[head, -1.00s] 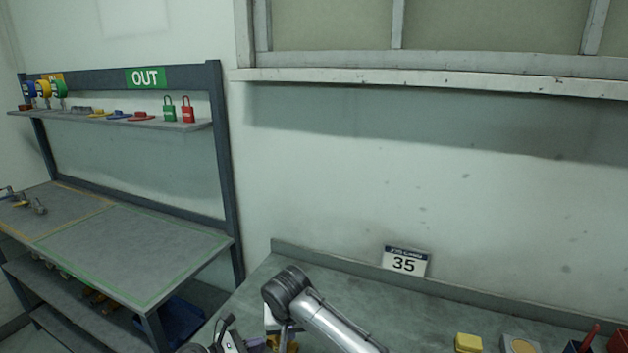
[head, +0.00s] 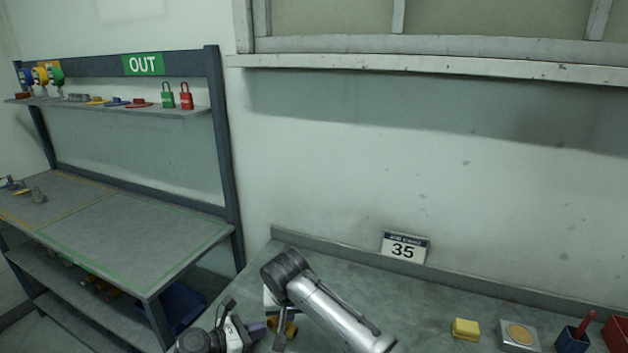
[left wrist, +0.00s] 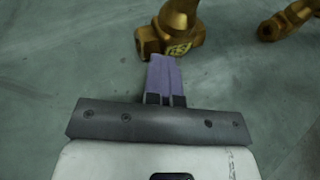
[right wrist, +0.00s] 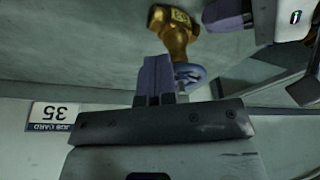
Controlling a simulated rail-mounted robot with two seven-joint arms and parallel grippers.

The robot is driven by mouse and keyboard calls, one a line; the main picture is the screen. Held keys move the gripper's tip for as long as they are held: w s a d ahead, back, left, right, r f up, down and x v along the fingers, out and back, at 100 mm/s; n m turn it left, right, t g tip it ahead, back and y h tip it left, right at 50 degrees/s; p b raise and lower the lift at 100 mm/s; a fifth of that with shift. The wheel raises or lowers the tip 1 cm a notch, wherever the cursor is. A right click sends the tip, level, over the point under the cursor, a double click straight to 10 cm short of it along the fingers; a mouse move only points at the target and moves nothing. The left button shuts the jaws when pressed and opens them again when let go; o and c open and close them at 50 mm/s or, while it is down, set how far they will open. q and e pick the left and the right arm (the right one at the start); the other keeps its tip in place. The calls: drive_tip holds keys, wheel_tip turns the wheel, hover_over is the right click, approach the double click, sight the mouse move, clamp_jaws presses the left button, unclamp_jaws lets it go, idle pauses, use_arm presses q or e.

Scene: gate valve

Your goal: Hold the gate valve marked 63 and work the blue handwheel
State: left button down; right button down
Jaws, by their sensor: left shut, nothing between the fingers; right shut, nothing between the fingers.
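A brass gate valve (left wrist: 180,30) lies on the grey-green bench, with a yellow tag that appears to read 63. It also shows in the right wrist view (right wrist: 174,32), with the blue handwheel (right wrist: 190,74) just below it there. My left gripper (left wrist: 164,60) is shut and empty, its purple fingertips close to the valve's tagged end; contact cannot be told. My right gripper (right wrist: 157,60) is shut and empty, its fingertips beside the handwheel and partly covering it. In the head view, the brass valve (head: 289,328) is mostly hidden by my arms.
A second brass fitting (left wrist: 290,18) lies to the right in the left wrist view. A card marked 35 (head: 404,248) stands against the wall. A yellow block (head: 466,328), a tray (head: 519,336) and a blue cup (head: 572,340) stand at right. The OUT rack (head: 143,65) is at left.

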drive_tip(key=shift+f, duration=0.6)
drive_tip(key=shift+s+a, duration=0.1)
drive_tip(key=shift+a, duration=0.1)
drive_tip(key=shift+s+a, duration=0.15)
drive_tip(key=shift+a, duration=1)
drive_tip(key=shift+a+r, duration=0.15)
drive_tip(key=shift+a, duration=0.05)
drive_tip(key=shift+r, duration=0.1)
idle(0.3)
drive_tip(key=shift+s, duration=0.3)
wheel_tip(320, 180, up, 6)
idle(0.6)
